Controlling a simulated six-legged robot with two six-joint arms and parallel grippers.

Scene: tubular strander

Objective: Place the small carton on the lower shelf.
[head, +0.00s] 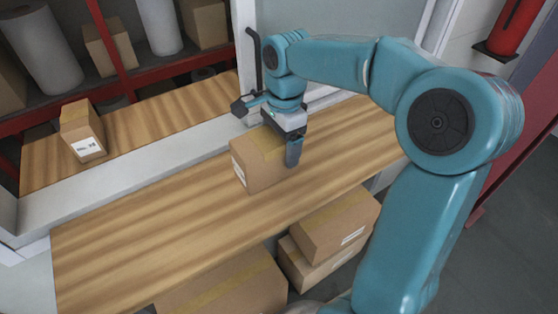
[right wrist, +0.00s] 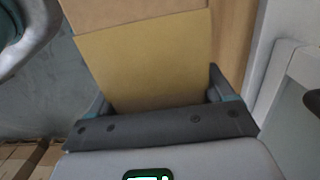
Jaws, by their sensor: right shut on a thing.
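A brown carton (head: 252,170) with a tape strip on top is at the middle of the front wooden board (head: 150,245). My right gripper (head: 270,130) is shut on this carton from above, with one finger down its near right side. In the right wrist view the carton (right wrist: 145,62) fills the space between the two fingers (right wrist: 158,98). I cannot tell whether its underside touches the board. Another small carton (head: 80,128) with a white label stands on the wooden board behind, at the left. My left gripper is not in view.
Larger cartons (head: 335,222) lie below the front board. A pale ledge (head: 130,170) separates the two boards. A red rack (head: 125,75) with white rolls (head: 42,48) and cartons stands at the back left. The front board's left half is clear.

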